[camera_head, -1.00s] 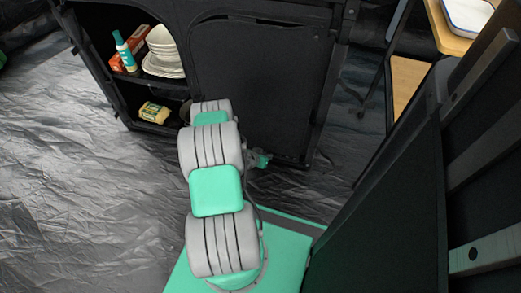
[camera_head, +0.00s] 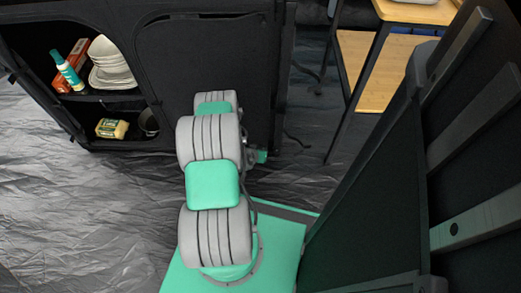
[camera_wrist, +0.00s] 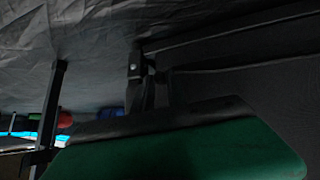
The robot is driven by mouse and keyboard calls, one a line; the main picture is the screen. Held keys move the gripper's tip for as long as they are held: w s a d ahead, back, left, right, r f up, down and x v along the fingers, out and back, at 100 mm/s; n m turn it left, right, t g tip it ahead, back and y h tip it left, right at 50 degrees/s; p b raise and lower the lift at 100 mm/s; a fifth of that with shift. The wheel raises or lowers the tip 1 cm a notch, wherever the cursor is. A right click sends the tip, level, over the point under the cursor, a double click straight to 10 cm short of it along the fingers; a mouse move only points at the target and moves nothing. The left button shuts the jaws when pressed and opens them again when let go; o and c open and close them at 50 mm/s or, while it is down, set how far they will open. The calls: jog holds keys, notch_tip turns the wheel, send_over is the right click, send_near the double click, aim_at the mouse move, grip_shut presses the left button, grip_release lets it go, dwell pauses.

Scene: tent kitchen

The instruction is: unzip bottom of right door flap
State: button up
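The black fabric cabinet (camera_head: 150,13) stands ahead of me in the head view. Its right door flap (camera_head: 215,55) looks closed over the right compartment, with a rounded seam at its top. My arm covers the flap's lower left part, and I cannot make out the bottom zipper. My gripper (camera_head: 258,156) is near the cabinet's lower right corner, mostly hidden behind my arm. In the wrist view, dark fingers (camera_wrist: 149,88) reach beyond my green hand towards dark fabric with seams (camera_wrist: 235,85). The picture is too dark to tell finger opening or contact.
The cabinet's open left compartment holds white dishes (camera_head: 112,65), a teal bottle (camera_head: 68,70), a yellow package (camera_head: 112,128) and a dark pot (camera_head: 148,122). A wooden table (camera_head: 415,12) stands back right. A large dark panel (camera_head: 375,185) fills the right side. Left floor is clear.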

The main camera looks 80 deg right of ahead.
jog(key=shift+o, duration=1.4)
jog(key=shift+s+d, duration=0.1)
jog(key=shift+s, duration=0.15)
jog(key=shift+o, duration=1)
jog(key=shift+w, duration=0.15)
jog(key=p+v, duration=0.3)
jog(key=v, duration=0.5)
